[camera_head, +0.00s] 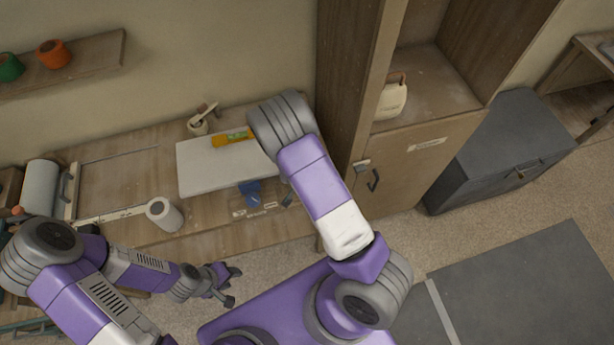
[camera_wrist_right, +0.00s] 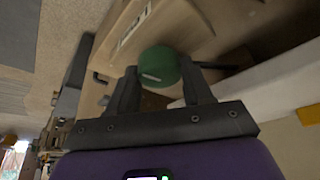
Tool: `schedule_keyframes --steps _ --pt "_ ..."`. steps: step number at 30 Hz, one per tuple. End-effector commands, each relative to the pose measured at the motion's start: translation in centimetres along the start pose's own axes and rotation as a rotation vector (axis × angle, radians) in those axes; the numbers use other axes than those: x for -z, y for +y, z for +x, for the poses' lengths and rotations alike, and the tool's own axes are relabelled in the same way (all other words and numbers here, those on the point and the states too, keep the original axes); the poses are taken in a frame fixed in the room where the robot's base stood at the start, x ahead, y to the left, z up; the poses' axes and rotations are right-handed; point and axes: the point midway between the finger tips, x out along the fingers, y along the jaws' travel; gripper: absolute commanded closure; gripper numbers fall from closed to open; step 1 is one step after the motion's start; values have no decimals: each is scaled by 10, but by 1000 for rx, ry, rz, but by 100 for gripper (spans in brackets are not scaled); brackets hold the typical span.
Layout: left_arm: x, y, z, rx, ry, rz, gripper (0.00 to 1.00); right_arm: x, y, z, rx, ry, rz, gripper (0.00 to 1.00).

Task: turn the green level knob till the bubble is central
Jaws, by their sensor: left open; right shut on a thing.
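The green knob (camera_wrist_right: 158,65) is in the right wrist view, between the two fingers of my right gripper (camera_wrist_right: 160,78), which is shut on it. In the head view my right arm hides this knob and the gripper. A pale slab (camera_head: 205,172) lies on the bench there, with a yellow-orange level (camera_head: 232,138) on top near its back edge. The bubble is too small to make out. A blue knob (camera_head: 250,190) sits at the slab's front edge. My left gripper (camera_head: 233,287) is open and empty, in front of the bench and apart from the slab.
A white roll (camera_head: 164,214) stands on the bench left of the slab. A mortar-like pot (camera_head: 198,125) stands behind it. A tall wooden cabinet (camera_head: 345,90) rises close on the right, with a dark grey chest (camera_head: 500,150) beyond.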

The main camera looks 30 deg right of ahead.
Motion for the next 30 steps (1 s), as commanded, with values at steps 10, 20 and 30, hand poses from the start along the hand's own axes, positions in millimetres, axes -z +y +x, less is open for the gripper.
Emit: schedule_keyframes --steps 10,20,30 --pt "-1 6 -16 0 0 0 57 0 -1 -1 -46 0 111 80" --pt "-1 6 -16 0 0 0 57 0 -1 1 -52 -1 124 80" --pt "-1 6 -16 0 0 0 57 0 -1 0 -52 -2 123 26"
